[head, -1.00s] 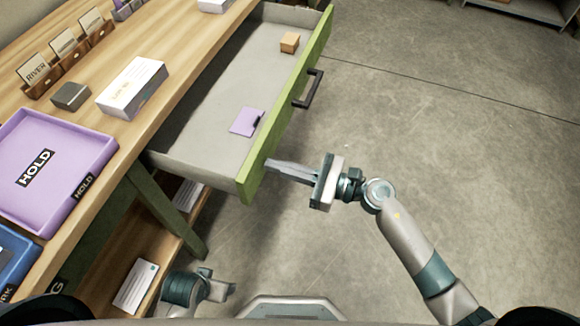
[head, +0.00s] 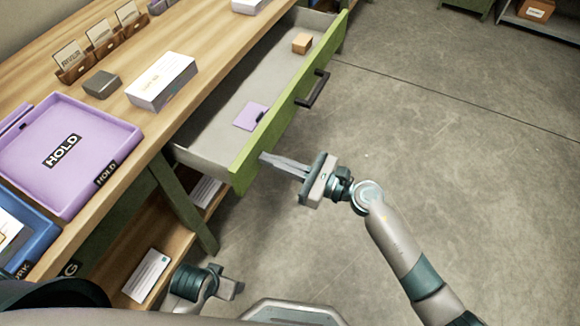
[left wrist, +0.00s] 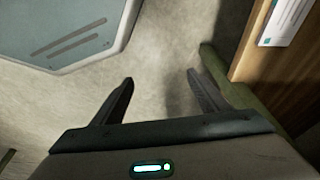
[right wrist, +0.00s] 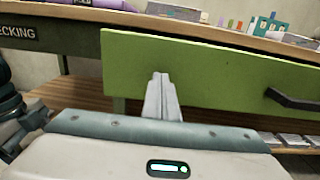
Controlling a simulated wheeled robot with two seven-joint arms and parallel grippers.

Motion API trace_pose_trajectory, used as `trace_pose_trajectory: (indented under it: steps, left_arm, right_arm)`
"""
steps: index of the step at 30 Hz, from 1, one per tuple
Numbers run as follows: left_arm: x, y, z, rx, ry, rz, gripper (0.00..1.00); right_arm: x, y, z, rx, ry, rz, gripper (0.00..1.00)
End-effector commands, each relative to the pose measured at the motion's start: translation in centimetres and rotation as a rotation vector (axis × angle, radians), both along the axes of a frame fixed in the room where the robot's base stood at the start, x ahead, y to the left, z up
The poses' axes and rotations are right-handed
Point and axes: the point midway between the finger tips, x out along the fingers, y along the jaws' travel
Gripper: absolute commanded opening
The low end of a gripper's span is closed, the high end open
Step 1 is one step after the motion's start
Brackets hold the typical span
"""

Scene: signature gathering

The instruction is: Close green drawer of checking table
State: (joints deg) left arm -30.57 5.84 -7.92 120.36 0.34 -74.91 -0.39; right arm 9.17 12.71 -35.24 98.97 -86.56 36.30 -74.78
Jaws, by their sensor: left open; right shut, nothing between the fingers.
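The green drawer (head: 290,105) of the wooden checking table (head: 165,130) stands open. A purple item (head: 250,115) and a small orange-brown box (head: 302,43) lie inside it. Its dark handle (head: 313,90) is on the green front, which also shows in the right wrist view (right wrist: 215,75). My right gripper (head: 264,157) is shut and empty, its fingertips at the near end of the front; I cannot tell if they touch. My left gripper (left wrist: 158,85) is open and empty, low over the floor beside the table's green leg (left wrist: 225,80).
On the tabletop are a purple HOLD tray (head: 100,130), a white box (head: 162,80), a dark grey block (head: 102,84) and card holders (head: 100,50). A lower shelf (head: 170,245) holds a white booklet (head: 147,274). The floor to the right is clear.

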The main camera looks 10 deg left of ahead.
Motion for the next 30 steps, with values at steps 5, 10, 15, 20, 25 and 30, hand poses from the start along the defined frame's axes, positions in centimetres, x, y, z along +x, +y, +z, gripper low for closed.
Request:
trace_pose_trajectory:
  steps: [5,10,15,20,25,30]
  left_arm:
    - [-0.6,0.1,0.9,0.002,0.006,0.002,0.69]
    - [-1.0,0.1,3.0,0.001,-0.001,0.004,0.69]
    - [-1.2,-0.1,4.5,-0.007,-0.02,0.001,0.69]
    - [-0.3,-1.3,4.3,-0.038,-0.077,-0.011,0.69]
    - [0.3,-2.0,4.3,-0.06,-0.116,-0.019,0.69]
    - [0.6,-2.3,4.4,-0.069,-0.134,-0.022,0.69]
  right_arm:
    - [1.5,4.8,0.1,0.003,-0.002,0.003,0.0]
    - [3.0,9.3,0.0,0.003,-0.002,0.002,0.0]
    - [4.4,13.5,-0.1,0.001,-0.003,0.002,0.0]
    - [5.3,16.5,-0.1,0.001,-0.001,0.001,0.0]
    - [6.0,18.4,-0.1,0.0,-0.001,0.0,0.0]
    - [6.2,19.2,0.0,0.001,0.0,-0.001,0.0]
